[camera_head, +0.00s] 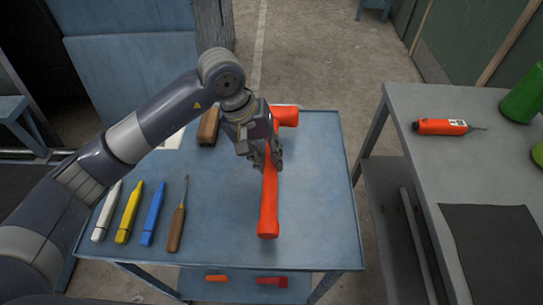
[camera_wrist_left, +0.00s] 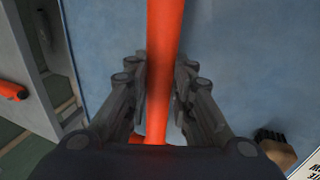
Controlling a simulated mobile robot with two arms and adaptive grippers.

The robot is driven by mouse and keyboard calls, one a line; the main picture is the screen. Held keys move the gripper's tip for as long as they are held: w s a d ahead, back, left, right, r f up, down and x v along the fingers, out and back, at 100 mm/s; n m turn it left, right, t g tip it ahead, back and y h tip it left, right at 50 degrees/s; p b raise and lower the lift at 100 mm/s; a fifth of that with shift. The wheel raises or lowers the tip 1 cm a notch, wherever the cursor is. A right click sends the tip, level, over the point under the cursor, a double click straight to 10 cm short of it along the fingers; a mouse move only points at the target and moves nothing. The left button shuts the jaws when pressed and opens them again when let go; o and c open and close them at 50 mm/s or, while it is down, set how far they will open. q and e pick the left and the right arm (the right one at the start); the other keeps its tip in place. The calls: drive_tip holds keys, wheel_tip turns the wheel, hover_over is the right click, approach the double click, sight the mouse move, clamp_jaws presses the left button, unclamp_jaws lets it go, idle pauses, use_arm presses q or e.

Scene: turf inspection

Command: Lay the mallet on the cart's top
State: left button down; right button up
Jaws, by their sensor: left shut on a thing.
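The orange mallet (camera_head: 268,208) is over the blue cart's top (camera_head: 320,215), its head at the far end and its handle pointing toward me. My left gripper (camera_head: 268,160) is shut on the mallet's handle near the head. In the left wrist view the orange handle (camera_wrist_left: 165,40) runs between the two fingers (camera_wrist_left: 160,100). I cannot tell whether the mallet touches the cart's top or hangs just above it. My right gripper is not in view.
White, yellow (camera_head: 128,213) and blue (camera_head: 152,214) tools and a wooden-handled tool (camera_head: 177,222) lie at the cart's left. A brown block (camera_head: 208,127) is behind. A grey table (camera_head: 415,165) with an orange tool (camera_head: 441,127) stands right. The cart's right side is bare.

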sight(268, 154)
use_arm(q)
drive_tip(key=shift+w+d, duration=0.45)
drive_tip(key=shift+w, duration=0.2)
drive_tip(key=shift+f+p, duration=0.4)
drive_tip(key=shift+p, duration=0.05)
drive_tip(key=shift+f+p, duration=0.45)
drive_tip(key=shift+f, duration=0.85)
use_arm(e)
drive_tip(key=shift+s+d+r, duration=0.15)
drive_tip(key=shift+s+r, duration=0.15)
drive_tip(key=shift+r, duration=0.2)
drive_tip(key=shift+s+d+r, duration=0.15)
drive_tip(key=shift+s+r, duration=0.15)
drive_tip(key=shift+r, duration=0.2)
use_arm(q)
drive_tip(key=shift+f, duration=0.1)
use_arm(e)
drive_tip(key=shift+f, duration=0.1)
use_arm(q)
drive_tip(key=c, duration=1.4)
unclamp_jaws()
drive_tip(key=shift+s, duration=0.1)
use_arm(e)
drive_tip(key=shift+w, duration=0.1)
